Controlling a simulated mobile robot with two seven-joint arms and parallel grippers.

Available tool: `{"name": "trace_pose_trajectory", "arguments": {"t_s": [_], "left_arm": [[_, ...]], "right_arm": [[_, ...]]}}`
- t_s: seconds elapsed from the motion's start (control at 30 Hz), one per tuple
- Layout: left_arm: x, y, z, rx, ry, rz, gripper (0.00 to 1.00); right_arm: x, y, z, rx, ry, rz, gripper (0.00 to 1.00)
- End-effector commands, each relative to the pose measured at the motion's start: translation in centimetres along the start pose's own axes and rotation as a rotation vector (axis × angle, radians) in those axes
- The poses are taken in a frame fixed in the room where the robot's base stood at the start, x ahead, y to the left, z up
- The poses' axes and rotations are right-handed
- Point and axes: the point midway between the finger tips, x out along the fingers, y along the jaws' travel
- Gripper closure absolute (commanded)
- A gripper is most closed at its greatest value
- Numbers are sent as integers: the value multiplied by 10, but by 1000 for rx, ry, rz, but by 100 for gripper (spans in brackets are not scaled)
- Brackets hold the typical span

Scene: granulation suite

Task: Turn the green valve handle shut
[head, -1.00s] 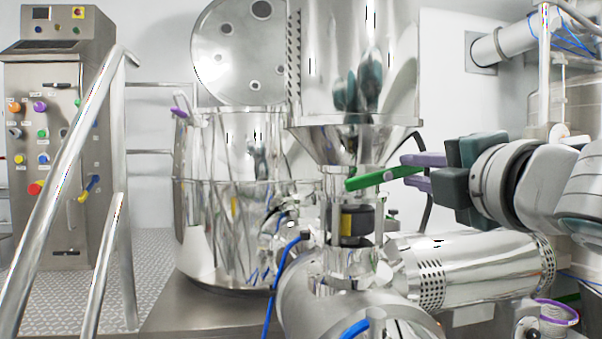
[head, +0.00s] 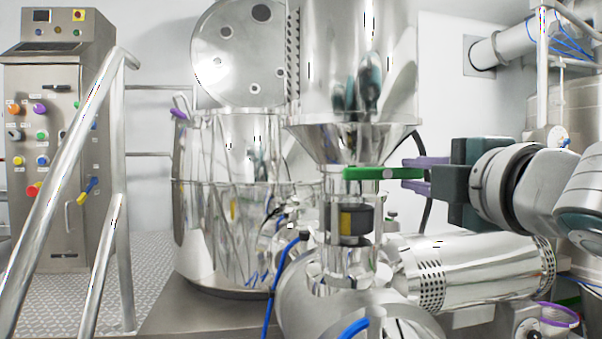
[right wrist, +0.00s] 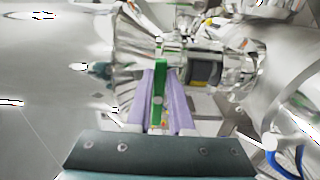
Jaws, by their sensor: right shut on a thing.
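The green valve handle (head: 372,174) sticks out to the right from under the steel hopper cone (head: 355,143), lying about level in the head view. My right gripper (head: 415,174) comes in from the right, its purple fingers shut on the handle's outer end. In the right wrist view the green handle (right wrist: 159,85) lies between the two purple fingers (right wrist: 160,100), running away from me toward the steel pipe. The valve body behind the handle is partly hidden. My left gripper is in no view.
A dark clamp with a yellow label (head: 352,219) sits below the handle. A perforated steel motor (head: 470,268) lies to the lower right. A steel handrail (head: 62,180) and a control cabinet (head: 55,140) stand at the left. A large steel vessel (head: 235,200) stands behind.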

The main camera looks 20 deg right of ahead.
Motion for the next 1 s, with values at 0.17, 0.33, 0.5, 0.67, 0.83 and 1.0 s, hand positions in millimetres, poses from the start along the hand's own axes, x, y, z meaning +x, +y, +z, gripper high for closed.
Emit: {"name": "trace_pose_trajectory", "arguments": {"t_s": [0.17, 0.33, 0.5, 0.67, 0.83, 1.0], "left_arm": [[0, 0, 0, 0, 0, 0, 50], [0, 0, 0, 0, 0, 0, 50], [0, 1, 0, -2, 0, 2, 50], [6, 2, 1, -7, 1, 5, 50], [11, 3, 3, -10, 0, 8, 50], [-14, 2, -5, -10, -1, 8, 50]], "right_arm": [[0, -2, 0, 2, -2, -4, 63], [0, -1, 0, 1, -1, -2, 50], [0, -1, 0, 0, 0, -1, 50], [-7, -2, 0, 0, 0, 0, 50], [-32, -1, -1, -1, 3, -4, 50], [-56, 6, 0, 6, -2, -10, 50]]}}
